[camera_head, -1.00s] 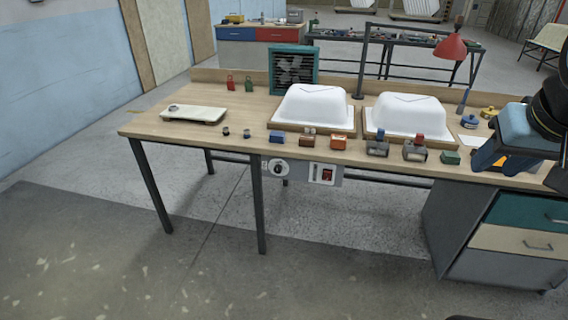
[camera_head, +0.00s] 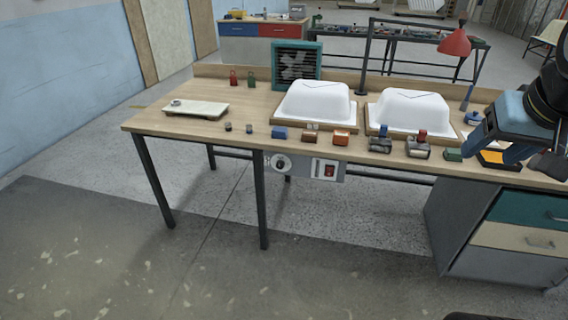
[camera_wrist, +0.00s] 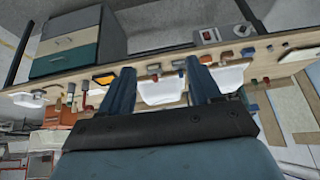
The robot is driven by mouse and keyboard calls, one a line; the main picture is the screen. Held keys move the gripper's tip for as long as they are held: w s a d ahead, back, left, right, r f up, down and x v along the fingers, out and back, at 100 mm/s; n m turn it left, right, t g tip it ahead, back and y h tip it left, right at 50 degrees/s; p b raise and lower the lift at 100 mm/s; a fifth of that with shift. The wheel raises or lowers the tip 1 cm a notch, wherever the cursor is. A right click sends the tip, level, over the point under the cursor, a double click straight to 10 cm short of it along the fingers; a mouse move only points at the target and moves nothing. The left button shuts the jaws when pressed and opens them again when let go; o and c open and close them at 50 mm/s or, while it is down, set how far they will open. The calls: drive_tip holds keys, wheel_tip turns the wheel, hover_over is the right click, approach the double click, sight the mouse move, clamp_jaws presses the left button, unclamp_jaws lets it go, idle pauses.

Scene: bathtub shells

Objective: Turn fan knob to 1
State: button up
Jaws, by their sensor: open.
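A round pale knob with a dark centre (camera_head: 282,164) sits on a grey panel under the table's front edge, left of a red switch (camera_head: 329,171). The knob's setting is too small to read. The teal box fan (camera_head: 297,66) stands at the back of the table. My gripper (camera_head: 514,152) is at the far right, over the table's right end, well apart from the knob. In the wrist view its two blue fingers (camera_wrist: 160,72) are spread and empty. The panel also shows there, upside down, with the red switch (camera_wrist: 208,35) and the knob (camera_wrist: 240,31).
The wooden table (camera_head: 235,108) carries two white tub shells (camera_head: 315,103), a pale scale (camera_head: 196,109) and several small blocks along its front. A red lamp (camera_head: 455,43) stands behind. Drawers (camera_head: 515,240) are under the right end. The floor (camera_head: 200,275) in front is clear.

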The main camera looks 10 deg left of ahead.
drive_tip(key=w+a+f+m+t+y, duration=0.1)
drive_tip(key=w+a+f, duration=0.1)
drive_tip(key=w+a, duration=0.6)
drive_tip(key=w+a+f+t+y, duration=0.15)
drive_tip(key=w+a, duration=0.25)
drive_tip(key=w, duration=0.7)
drive_tip(key=w+a+f+m+y, duration=0.1)
drive_tip(key=w+a+f, duration=0.2)
drive_tip(key=w+a, duration=0.5)
drive_tip(key=w+a+f+m+t+h, duration=0.1)
drive_tip(key=w+a+f, duration=0.4)
drive_tip(key=w+f, duration=0.3)
drive_tip(key=t+h, duration=0.3)
drive_tip(key=t, duration=0.2)
approach(279, 167)
drive_tip(key=d+r, duration=0.4)
drive_tip(key=r, duration=0.2)
drive_tip(key=s+a+f+t, duration=0.4)
drive_tip(key=s+f, duration=0.2)
drive_tip(key=f, duration=0.3)
drive_tip(key=w, duration=1.4)
drive_tip(key=shift+d, duration=0.15)
